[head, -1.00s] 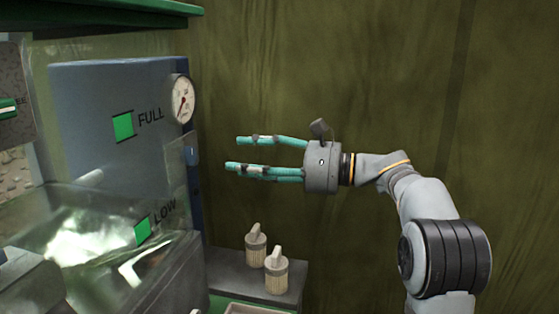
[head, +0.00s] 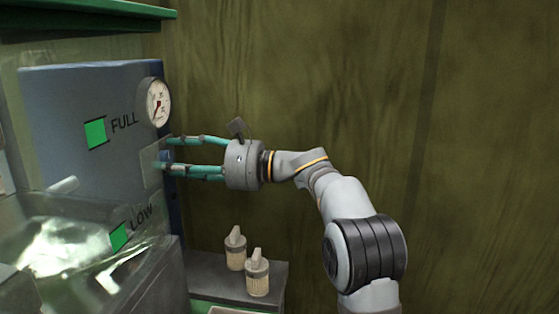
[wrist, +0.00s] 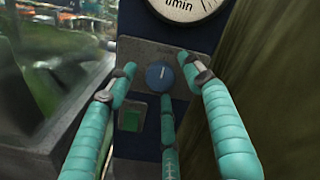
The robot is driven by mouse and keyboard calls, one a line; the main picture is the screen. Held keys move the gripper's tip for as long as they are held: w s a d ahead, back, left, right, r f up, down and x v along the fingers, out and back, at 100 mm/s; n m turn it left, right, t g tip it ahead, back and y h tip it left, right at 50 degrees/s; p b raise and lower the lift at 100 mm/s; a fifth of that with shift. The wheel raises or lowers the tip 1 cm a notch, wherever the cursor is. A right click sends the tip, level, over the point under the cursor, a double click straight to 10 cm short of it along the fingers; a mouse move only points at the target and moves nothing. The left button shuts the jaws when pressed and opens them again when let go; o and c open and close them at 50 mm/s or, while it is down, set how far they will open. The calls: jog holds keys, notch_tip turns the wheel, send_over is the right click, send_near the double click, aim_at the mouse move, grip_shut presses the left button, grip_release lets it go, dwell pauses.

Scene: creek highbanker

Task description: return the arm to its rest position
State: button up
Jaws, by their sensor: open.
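My gripper (head: 165,154) has three teal fingers and a grey palm. It reaches left from my arm, with its fingertips at the right part of the blue panel (head: 60,150), just below the gauge. In the wrist view the fingers (wrist: 158,72) are spread around a round blue knob (wrist: 160,75) with a pale mark, set on a grey plate. I cannot tell whether any fingertip touches the knob or plate. Nothing is held between the fingers.
A round gauge (head: 158,102) sits above the fingertips. Green FULL (head: 96,133) and LOW (head: 118,237) squares mark the panel. A glassy tank (head: 70,250) stands at lower left. Open space lies right, before the green wall (head: 480,150).

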jog(key=shift+d, duration=0.1)
jog(key=shift+d+f, duration=0.1)
jog(key=shift+d, duration=0.25)
jog(key=s+d, duration=0.2)
jog(key=d, duration=0.9)
jog(key=a, duration=0.4)
jog(key=w+a, duration=0.1)
jog(key=a, duration=0.3)
jog(key=w+a, duration=0.1)
jog(key=a, duration=0.3)
jog(key=shift+r+p, duration=0.35)
jog(key=shift+p, duration=0.05)
jog(key=m+p, duration=0.4)
jog(key=m, duration=0.1)
jog(key=shift+d+r+p, duration=0.1)
jog(key=shift+r+p, duration=0.15)
jog(key=shift+p, duration=0.1)
jog(key=m+p, duration=0.2)
jog(key=m, duration=0.1)
jog(key=shift+f+p, duration=0.1)
jog(key=shift+p, duration=0.3)
jog(key=m+p, duration=0.4)
jog(key=m, duration=0.1)
jog(key=s+d+b, duration=0.1)
jog(key=d, duration=0.9)
jog(key=shift+s+f, duration=0.3)
jog(key=shift+f, duration=0.1)
